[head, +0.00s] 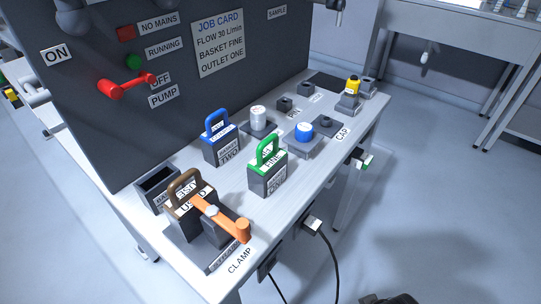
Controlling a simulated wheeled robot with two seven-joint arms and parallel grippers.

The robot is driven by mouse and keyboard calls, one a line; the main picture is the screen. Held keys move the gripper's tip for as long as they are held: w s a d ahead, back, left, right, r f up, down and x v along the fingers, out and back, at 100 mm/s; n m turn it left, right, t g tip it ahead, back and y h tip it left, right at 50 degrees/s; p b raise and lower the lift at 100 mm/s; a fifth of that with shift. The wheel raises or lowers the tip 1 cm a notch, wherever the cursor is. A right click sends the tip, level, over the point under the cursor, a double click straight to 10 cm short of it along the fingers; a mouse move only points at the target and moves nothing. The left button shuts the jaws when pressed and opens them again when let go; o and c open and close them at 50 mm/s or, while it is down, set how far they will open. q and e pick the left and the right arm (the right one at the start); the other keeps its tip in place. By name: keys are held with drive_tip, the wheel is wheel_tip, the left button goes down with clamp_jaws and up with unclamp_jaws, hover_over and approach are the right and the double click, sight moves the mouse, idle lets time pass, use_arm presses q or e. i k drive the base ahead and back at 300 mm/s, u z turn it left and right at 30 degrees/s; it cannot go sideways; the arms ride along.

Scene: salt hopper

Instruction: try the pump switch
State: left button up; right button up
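The pump switch (126,86) is a red lever on the dark upright panel (100,130), at the left of the head view. It lies nearly level, with one end by the OFF label (160,80) and a thicker end to the left. The PUMP label (163,97) is below OFF, and the ON label (57,55) is up and left. Above the lever are a red NO MAINS lamp (126,33) and a green RUNNING lamp (130,59); both look dull. I cannot make out either of my grippers, and nothing touches the switch.
On the bench (335,160) before the panel stand a blue-handled basket (222,145), a green-handled basket (267,170) and a brown-handled basket (190,205). A job card (219,42) is on the panel.

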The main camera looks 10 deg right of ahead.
sight(115, 92)
drive_tip(key=u, duration=1.15)
drive_tip(key=k, duration=0.6)
drive_tip(key=z, duration=1.3)
